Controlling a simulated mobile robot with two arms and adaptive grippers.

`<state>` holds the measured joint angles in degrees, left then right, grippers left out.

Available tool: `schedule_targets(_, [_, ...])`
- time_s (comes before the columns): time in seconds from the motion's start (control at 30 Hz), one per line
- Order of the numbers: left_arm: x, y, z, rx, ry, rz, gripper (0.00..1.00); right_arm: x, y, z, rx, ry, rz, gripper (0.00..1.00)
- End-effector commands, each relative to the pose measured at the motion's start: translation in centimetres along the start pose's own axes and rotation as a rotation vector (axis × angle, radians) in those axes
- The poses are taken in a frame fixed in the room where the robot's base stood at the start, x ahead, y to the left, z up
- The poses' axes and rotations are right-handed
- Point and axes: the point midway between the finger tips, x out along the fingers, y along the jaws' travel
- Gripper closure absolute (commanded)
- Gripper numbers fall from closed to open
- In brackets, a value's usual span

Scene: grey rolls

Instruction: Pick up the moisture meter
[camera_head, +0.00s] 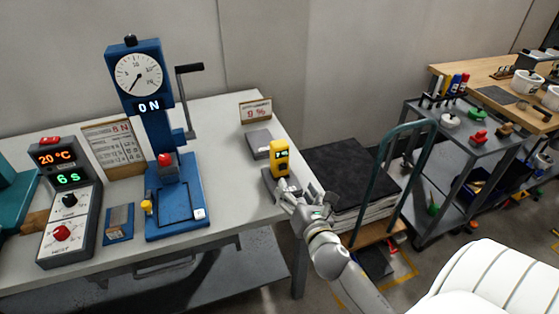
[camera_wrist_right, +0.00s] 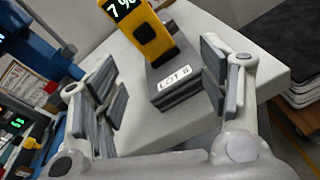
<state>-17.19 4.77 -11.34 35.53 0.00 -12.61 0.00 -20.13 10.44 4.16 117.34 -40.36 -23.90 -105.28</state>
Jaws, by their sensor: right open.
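The moisture meter (camera_head: 279,157) is a yellow handheld device with a dark display, near the right edge of the grey table (camera_head: 235,205). In the right wrist view the meter (camera_wrist_right: 146,30) reads "7 %". It rests at a grey stack labelled "LOT B" (camera_wrist_right: 177,82); its exact contact there is unclear. My right gripper (camera_head: 304,197) is open and empty, just in front of the meter at the table's right edge. In the wrist view the meter's lower end lies beyond the gap between the fingers (camera_wrist_right: 160,90), not touching them. My left gripper is out of view.
Another grey stack (camera_head: 258,143) and a sign reading "9 %" (camera_head: 256,112) stand behind the meter. A blue press with a dial (camera_head: 138,76) and a control box (camera_head: 68,205) stand to the left. A cart with a green handle (camera_head: 388,172) is right of the table.

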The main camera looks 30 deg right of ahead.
Motion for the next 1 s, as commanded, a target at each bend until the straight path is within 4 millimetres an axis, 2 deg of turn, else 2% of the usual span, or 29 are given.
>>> schedule_targets(0.1, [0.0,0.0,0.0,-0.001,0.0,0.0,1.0,0.7,0.9,1.6,-0.217,-0.063,0.055,0.32])
schedule_targets(0.3, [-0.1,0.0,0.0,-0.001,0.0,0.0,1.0,1.2,1.8,2.7,-0.396,-0.113,0.095,0.32])
schedule_targets(0.67, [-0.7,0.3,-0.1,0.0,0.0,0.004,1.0,5.6,2.4,3.2,-0.409,-0.117,0.097,0.32])
schedule_targets(1.0, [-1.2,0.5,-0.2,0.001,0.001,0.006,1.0,8.0,2.5,3.5,-0.406,-0.116,0.096,0.32])
